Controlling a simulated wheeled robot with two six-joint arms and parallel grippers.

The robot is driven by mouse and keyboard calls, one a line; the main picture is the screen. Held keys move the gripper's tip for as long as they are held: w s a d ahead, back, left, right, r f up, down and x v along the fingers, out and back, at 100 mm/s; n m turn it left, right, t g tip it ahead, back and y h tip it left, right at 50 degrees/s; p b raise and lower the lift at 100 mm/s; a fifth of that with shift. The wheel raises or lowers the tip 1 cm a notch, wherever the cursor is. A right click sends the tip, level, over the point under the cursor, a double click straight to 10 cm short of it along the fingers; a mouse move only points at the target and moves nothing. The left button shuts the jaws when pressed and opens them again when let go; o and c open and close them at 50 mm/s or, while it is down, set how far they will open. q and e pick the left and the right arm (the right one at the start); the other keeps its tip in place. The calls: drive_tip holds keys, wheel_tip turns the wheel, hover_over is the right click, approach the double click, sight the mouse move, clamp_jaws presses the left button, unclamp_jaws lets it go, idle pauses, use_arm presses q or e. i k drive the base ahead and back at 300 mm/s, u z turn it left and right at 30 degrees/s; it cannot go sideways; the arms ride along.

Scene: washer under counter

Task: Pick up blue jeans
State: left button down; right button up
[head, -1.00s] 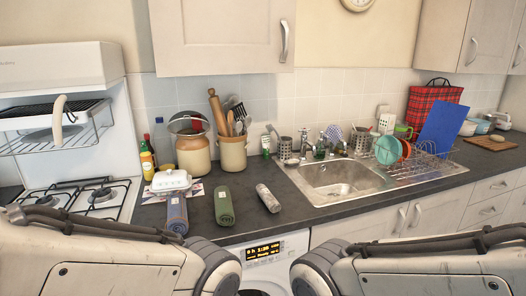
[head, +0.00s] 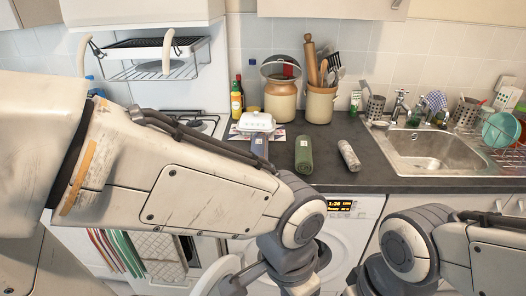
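The blue jeans look like a blue rolled-up cloth (head: 259,146) lying on the dark counter, just in front of a white butter dish. My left arm reaches across from the left, and its upper edge passes close below the roll in the picture, covering its near end. My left gripper is outside the picture. My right arm shows at the lower right, and its gripper is also out of view. Nothing is seen held.
A green roll (head: 304,155) and a grey patterned roll (head: 348,155) lie to the right on the counter (head: 378,182). The butter dish (head: 257,123), jars (head: 281,101) and bottles (head: 237,99) stand behind. The sink (head: 430,150) is right. The washing machine (head: 345,230) is below, partly hidden by my arms.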

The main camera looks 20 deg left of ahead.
sight(261, 140)
drive_tip(key=z, duration=0.4)
drive_tip(key=k, duration=0.45)
drive_tip(key=z, duration=0.3)
drive_tip(key=i, duration=0.35)
drive_tip(key=u, duration=1.25)
drive_tip(key=i, duration=0.75)
drive_tip(key=u, duration=0.9)
